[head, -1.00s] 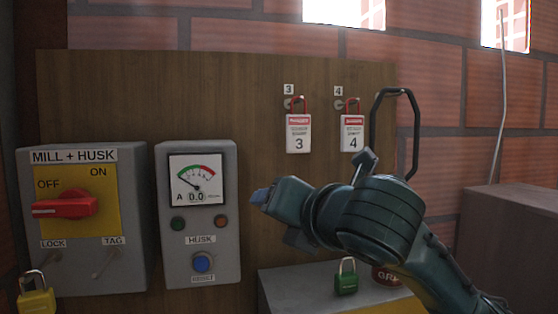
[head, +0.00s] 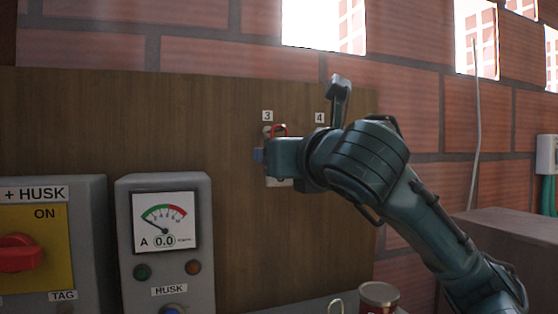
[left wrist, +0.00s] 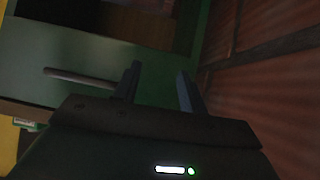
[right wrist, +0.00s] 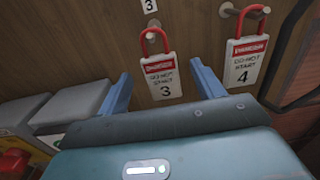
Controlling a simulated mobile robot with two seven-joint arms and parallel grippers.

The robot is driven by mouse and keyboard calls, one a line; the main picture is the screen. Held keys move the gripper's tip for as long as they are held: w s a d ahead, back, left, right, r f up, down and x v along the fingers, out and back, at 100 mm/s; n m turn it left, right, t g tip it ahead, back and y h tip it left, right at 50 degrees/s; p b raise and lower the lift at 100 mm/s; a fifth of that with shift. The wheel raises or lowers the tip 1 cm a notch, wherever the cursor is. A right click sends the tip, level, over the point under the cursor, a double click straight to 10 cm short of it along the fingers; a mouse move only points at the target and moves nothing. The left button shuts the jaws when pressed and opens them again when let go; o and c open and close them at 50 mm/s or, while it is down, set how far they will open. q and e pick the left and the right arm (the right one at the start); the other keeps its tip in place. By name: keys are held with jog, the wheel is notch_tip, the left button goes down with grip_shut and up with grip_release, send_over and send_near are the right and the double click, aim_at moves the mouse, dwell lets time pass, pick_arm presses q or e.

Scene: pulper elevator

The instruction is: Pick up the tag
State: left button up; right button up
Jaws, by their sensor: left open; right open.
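Two red-and-white danger tags hang on pegs on a wooden board. Tag 3 (right wrist: 163,78) shows in the right wrist view between and beyond the fingertips of my right gripper (right wrist: 160,82), apart from them as far as I can tell. Tag 4 (right wrist: 245,62) hangs to its right, outside the fingers. In the head view my right gripper (head: 262,155) is in front of tag 3 and hides most of it; its red loop (head: 279,129) shows above. Tag 4 is hidden behind my arm there. My left gripper (left wrist: 158,85) is open and empty in the left wrist view.
A mill and husk switch box (head: 85,220) and a husk meter box (head: 200,215) are mounted left of the tags. A red can (head: 379,297) stands below my right arm. A dark curved bar (right wrist: 295,50) is right of tag 4.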

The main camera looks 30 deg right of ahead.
jog(key=p+x, duration=0.1)
jog(key=x, duration=0.4)
jog(key=shift+w+r, duration=0.1)
jog(key=shift+w, duration=0.2)
jog(key=shift+c, duration=0.2)
jog(key=c, duration=1)
jog(key=shift+r, duration=0.1)
jog(key=shift+r+b+v, duration=0.2)
jog(key=shift+v, duration=2.8)
jog(key=shift+r+b+v, duration=0.25)
jog(key=shift+v, duration=2.8)
jog(key=shift+r+b+v, duration=0.2)
jog(key=shift+v, duration=2.8)
jog(key=shift+s+d, duration=0.1)
jog(key=shift+d, duration=0.05)
